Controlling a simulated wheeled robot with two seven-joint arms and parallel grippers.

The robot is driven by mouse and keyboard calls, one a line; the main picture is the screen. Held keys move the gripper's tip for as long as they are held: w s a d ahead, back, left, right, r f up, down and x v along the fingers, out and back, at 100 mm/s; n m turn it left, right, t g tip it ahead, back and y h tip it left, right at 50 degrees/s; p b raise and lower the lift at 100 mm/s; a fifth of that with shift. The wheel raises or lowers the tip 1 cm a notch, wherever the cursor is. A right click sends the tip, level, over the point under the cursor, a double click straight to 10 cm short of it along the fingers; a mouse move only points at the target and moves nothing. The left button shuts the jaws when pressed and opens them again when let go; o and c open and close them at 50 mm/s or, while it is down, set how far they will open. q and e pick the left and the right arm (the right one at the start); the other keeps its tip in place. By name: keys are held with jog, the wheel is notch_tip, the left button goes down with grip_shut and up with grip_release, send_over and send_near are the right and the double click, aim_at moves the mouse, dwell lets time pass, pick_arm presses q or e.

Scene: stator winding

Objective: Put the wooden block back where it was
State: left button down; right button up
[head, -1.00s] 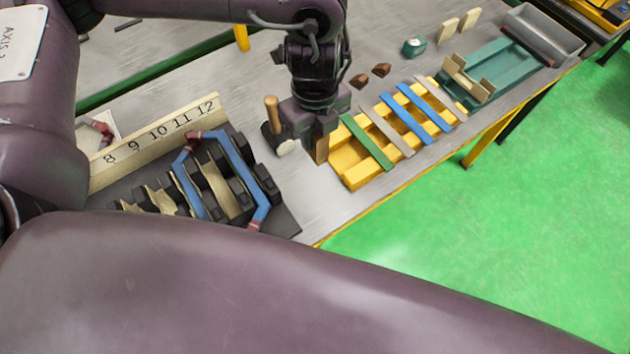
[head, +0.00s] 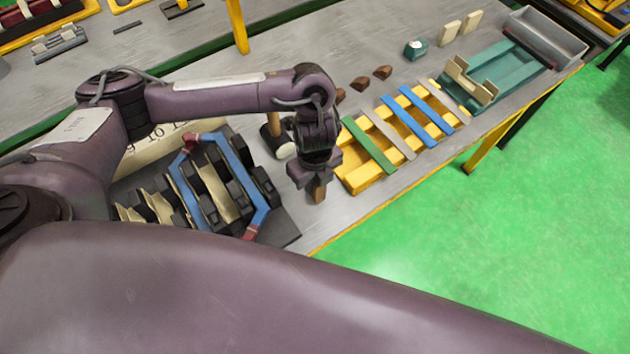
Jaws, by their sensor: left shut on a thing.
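My left gripper (head: 317,180) points down at the middle of the bench, between the stator and the yellow tray. It is shut on the wooden block (head: 319,192), a small brown piece. Only the block's lower end shows below the fingers. I cannot tell whether it touches the bench top. My right gripper is not in view.
The dark stator (head: 235,178) with a blue coil (head: 245,165) lies to the left. The yellow tray (head: 365,181) with coloured strips is close on the right. Small brown wedges (head: 381,72) lie behind it.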

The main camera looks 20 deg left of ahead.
pick_arm(q)
jog(key=shift+f, duration=0.25)
jog(key=shift+f, duration=0.2)
jog(key=c, duration=1.2)
grip_release()
jog(key=shift+o, duration=0.2)
jog(key=shift+r, duration=0.6)
notch_tip(320, 180, up, 10)
jog(key=shift+f+p, duration=0.15)
jog(key=shift+p, duration=0.7)
jog(key=shift+r, duration=0.75)
